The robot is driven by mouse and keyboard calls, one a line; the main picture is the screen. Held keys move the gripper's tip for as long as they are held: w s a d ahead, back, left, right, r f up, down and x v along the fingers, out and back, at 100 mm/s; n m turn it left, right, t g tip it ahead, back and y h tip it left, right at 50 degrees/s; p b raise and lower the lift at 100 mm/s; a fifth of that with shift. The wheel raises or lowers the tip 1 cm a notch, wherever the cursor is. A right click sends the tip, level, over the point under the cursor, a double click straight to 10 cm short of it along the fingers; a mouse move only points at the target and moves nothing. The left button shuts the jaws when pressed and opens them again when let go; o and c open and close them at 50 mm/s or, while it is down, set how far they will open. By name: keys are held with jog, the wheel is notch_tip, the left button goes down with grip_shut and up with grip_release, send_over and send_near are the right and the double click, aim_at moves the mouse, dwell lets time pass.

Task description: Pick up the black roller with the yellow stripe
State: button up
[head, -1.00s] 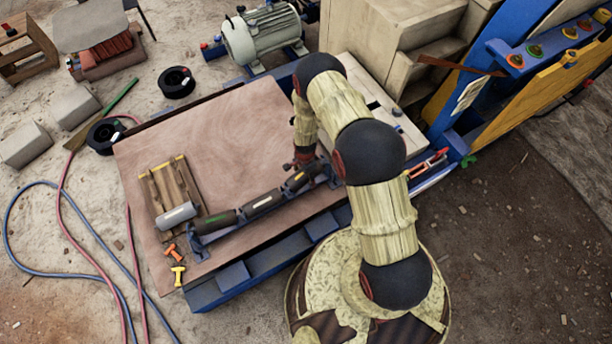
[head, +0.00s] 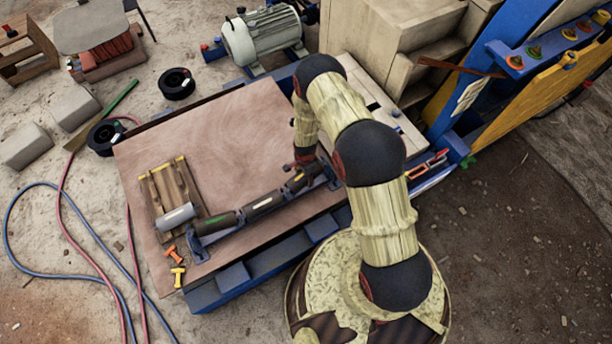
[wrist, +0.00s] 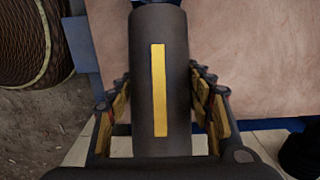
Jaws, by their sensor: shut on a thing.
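The black roller with the yellow stripe (wrist: 143,60) fills the middle of the wrist view, stripe facing the camera. My gripper (wrist: 160,88) has its yellow-padded fingers along both sides of it and is shut on it. In the head view the roller (head: 296,184) is at the right end of a row on a blue frame (head: 208,240), partly covered by my gripper (head: 304,168). I cannot tell whether it is clear of the frame. A roller with a green stripe (head: 215,222) and another dark roller (head: 262,204) lie to its left.
The frame stands on a brown-topped table (head: 240,130). A wooden pallet (head: 170,186) with a grey cylinder (head: 176,216) and orange and yellow pieces (head: 178,276) lie at its left. Beige steps (head: 385,40) and a blue machine (head: 470,80) stand at the right. The table's back is clear.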

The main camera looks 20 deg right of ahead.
jog(key=c, duration=0.6)
grip_shut()
